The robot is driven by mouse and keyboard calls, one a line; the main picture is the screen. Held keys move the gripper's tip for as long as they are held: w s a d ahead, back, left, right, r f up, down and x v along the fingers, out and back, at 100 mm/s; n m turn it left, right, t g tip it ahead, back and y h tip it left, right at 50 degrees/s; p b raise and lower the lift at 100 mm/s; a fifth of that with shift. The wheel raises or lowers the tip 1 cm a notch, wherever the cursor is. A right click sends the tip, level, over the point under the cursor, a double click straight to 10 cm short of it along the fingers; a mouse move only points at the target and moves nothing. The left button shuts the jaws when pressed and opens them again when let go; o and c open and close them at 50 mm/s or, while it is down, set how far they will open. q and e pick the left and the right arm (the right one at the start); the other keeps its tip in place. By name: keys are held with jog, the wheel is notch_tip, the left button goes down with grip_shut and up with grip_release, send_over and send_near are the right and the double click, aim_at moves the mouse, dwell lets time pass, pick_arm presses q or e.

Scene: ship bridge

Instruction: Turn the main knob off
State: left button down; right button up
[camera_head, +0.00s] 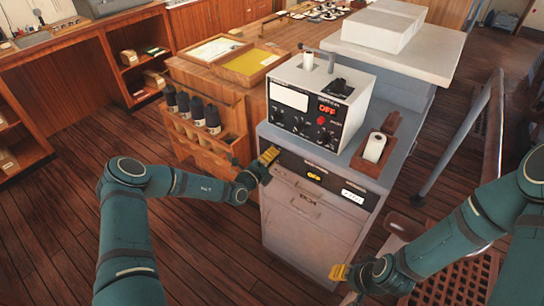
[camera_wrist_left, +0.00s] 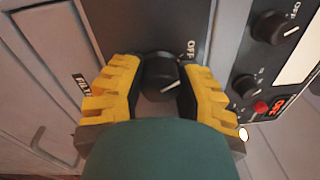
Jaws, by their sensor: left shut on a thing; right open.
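A black round knob (camera_wrist_left: 162,72) with a white pointer line sits on the dark panel (camera_head: 290,165) at the top of the grey cabinet. In the left wrist view the yellow fingers of my left gripper (camera_wrist_left: 160,90) are closed around the knob, one on each side. An OFF mark shows beside it, up and right of the pointer. In the head view my left gripper (camera_head: 266,164) is at the panel's left end and hides the knob. My right gripper (camera_head: 340,272) is open and empty, low in front of the cabinet.
A white instrument box (camera_head: 317,95) with several knobs and a red OFF display stands on the grey cabinet (camera_head: 312,218). A wooden holder with a white roll (camera_head: 374,148) is right of it. Several dark bottles (camera_head: 197,110) stand in a wooden rack at left. A grey rail (camera_head: 465,130) is at right.

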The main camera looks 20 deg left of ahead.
pick_arm(q)
jog(key=shift+r, duration=0.1)
jog(key=c, duration=0.6)
grip_release()
jog(key=shift+o, duration=0.2)
jog(key=v, duration=1.2)
